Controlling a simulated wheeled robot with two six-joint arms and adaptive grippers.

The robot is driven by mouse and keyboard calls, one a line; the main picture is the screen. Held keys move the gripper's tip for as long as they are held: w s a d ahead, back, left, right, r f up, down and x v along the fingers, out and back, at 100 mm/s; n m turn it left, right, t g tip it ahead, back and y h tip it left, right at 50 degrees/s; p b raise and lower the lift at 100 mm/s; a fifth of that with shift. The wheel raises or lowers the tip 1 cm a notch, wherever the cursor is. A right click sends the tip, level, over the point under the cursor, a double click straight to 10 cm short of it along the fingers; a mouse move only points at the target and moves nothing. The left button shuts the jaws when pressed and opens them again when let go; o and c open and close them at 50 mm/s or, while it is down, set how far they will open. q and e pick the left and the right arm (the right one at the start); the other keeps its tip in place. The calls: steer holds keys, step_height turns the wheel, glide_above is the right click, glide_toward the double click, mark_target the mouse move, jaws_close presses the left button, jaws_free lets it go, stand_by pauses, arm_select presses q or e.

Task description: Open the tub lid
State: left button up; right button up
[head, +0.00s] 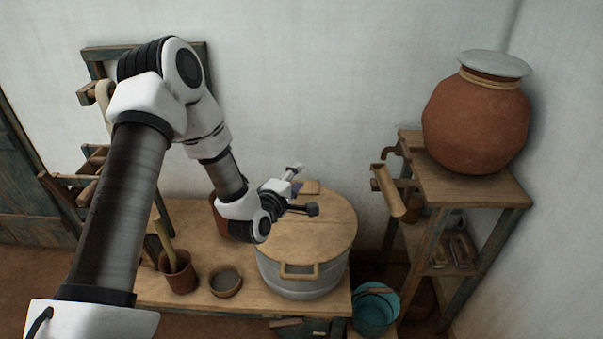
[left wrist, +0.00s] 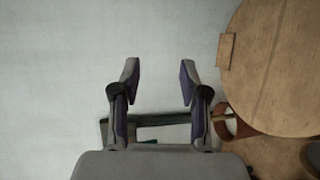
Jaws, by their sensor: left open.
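The tub (head: 300,279) is a grey metal vessel with a wooden loop handle on its front, standing on the wooden bench. Its round, flat wooden lid (head: 318,235) lies on top and looks closed. A small wooden tab (head: 311,187) sits at the lid's far edge. My left gripper (head: 305,189) is open and empty at the far side of the lid, near the tab. In the left wrist view, the open fingers (left wrist: 159,75) have wall behind them. The lid (left wrist: 282,75) and tab (left wrist: 227,50) show to their right, apart from them. My right gripper is out of view.
A brown cup (head: 178,272) with a stick and a small bowl (head: 225,282) stand on the bench (head: 205,255) left of the tub. A clay pot (head: 475,125) stands on a shelf at right. A teal bucket (head: 375,310) is below right. The wall is behind.

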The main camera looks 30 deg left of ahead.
arm_select(q)
steer(key=v, duration=0.8)
steer(key=shift+s, duration=0.3)
steer(key=shift+c, duration=0.3)
